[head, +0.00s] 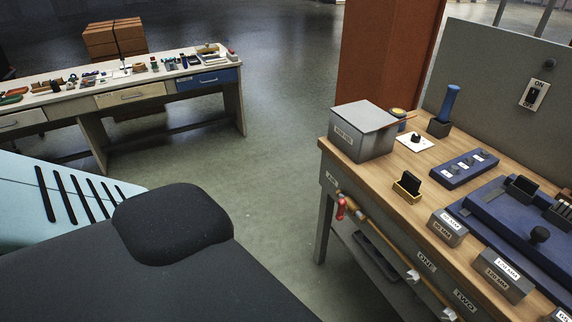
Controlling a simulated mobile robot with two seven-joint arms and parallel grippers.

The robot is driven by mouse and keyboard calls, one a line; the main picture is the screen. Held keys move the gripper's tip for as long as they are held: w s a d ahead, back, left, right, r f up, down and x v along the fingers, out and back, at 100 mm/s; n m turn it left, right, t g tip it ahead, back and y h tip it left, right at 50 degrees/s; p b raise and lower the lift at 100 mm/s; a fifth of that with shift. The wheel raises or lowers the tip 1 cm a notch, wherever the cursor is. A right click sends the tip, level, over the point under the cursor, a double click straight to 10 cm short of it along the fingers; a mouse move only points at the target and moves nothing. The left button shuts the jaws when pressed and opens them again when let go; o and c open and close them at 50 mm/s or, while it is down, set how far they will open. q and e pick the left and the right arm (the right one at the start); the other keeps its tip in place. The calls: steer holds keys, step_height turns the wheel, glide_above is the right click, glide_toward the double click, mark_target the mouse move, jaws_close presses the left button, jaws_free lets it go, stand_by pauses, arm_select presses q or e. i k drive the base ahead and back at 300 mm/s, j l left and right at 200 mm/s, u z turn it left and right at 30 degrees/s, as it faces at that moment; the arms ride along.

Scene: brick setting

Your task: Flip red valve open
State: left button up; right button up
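The red valve (341,208) shows in the head view at the left end of a brass-coloured pipe (380,241). The pipe runs along the front of the workbench (325,150) at the right. The valve's red handle looks roughly upright, but it is too small to tell its exact setting. Neither of my grippers is in view, and nothing touches the valve.
The bench top holds a grey box (362,138), a blue block with switches (464,168), grey labelled blocks (505,277) and a blue fixture (500,215). A long table (130,77) with tools stands at the back left. Open floor (275,150) lies between.

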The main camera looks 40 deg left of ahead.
mark_target(342, 203)
steer(key=u, duration=1)
